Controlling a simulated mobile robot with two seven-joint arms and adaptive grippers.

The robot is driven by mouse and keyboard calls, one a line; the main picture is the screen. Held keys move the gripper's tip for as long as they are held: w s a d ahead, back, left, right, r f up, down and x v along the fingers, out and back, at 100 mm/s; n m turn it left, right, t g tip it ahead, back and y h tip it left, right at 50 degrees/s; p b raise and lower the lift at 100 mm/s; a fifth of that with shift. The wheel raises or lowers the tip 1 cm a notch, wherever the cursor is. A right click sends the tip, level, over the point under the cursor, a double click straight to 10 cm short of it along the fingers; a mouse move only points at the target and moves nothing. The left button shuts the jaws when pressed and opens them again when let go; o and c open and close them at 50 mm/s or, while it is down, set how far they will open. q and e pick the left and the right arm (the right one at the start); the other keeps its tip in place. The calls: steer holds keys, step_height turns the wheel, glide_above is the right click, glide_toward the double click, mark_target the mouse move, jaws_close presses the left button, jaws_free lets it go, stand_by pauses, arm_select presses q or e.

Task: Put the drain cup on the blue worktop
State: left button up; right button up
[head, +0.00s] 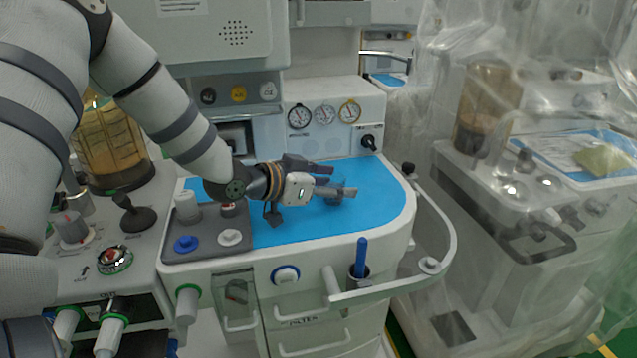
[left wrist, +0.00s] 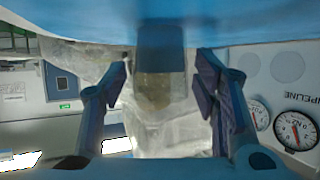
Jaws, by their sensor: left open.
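The blue worktop (head: 285,232) covers the top of the middle cart. My left gripper (head: 345,180) is low over it, pointing right, with its fingers apart. A small, dark, see-through thing, which looks like the drain cup (head: 338,204), is at the fingers and partly hidden by them. In the left wrist view, the worktop (left wrist: 255,28) is at the top, and a grey-blue form, seemingly the cup (left wrist: 160,50), meets it between the open fingers (left wrist: 160,90). I see gaps on both sides of it. My right gripper is not in view.
Pressure gauges (head: 325,115) are on the panel behind the worktop. A white rail (head: 440,220) curves around its right side. A holder with a blue stick (head: 361,255) is at the front. A plastic-covered cart (head: 510,210) stands right. The front-right worktop is clear.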

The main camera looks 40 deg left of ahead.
arm_select(q)
steer(key=v, duration=0.3)
steer(key=r+p+v, duration=0.1)
steer(key=v, duration=0.2)
steer(key=shift+s+r, duration=0.1)
steer(key=shift+r, duration=0.05)
steer(key=v, duration=0.2)
steer(key=f+v, duration=0.1)
steer(key=v, duration=0.2)
steer(key=shift+s+a, duration=0.1)
steer(key=shift+s, duration=0.15)
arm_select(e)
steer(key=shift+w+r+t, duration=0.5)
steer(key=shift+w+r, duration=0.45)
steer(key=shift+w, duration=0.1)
